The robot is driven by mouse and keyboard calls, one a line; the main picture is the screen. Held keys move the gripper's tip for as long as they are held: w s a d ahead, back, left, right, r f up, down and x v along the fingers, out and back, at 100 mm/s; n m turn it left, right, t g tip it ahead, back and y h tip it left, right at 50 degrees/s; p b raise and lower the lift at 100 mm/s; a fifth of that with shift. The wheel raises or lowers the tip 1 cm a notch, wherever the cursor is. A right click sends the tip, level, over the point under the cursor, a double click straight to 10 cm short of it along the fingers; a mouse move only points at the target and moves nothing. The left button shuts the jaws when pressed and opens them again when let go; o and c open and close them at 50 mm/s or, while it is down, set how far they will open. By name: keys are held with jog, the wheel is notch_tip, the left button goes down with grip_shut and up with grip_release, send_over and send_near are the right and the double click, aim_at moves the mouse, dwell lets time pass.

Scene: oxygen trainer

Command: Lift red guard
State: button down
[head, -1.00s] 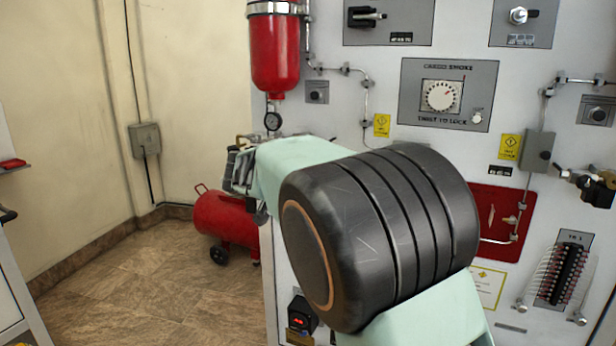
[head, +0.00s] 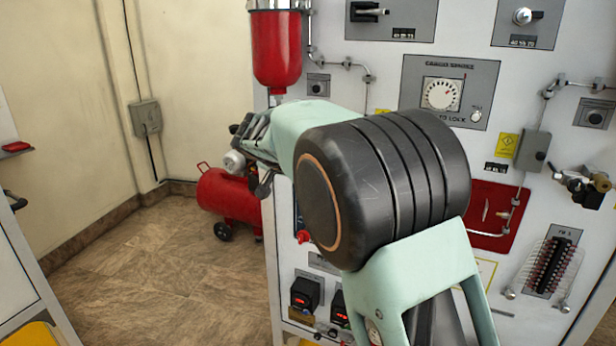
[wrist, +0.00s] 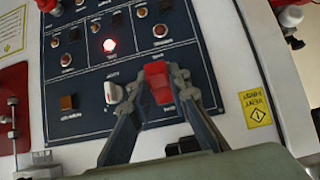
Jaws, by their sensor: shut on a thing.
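The red guard (wrist: 158,84) is a small red cover on the dark blue control panel (wrist: 75,118) in the wrist view. My gripper (wrist: 160,92) has one finger on each side of it, closed against its sides. The guard's lower part and hinge are hard to make out. In the head view my gripper (head: 258,145) is small, at the left edge of the grey cabinet (head: 355,75), and the guard is hidden there.
A lit red lamp (wrist: 109,45) and several buttons sit above the guard. A yellow label (wrist: 255,107) is to the right. A red bowl-shaped vessel (head: 277,55) hangs above my gripper, and a red compressor (head: 228,195) stands on the floor behind.

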jog(key=c, duration=1.9)
grip_release()
jog(key=shift+c, duration=0.2)
jog(key=v, duration=1.2)
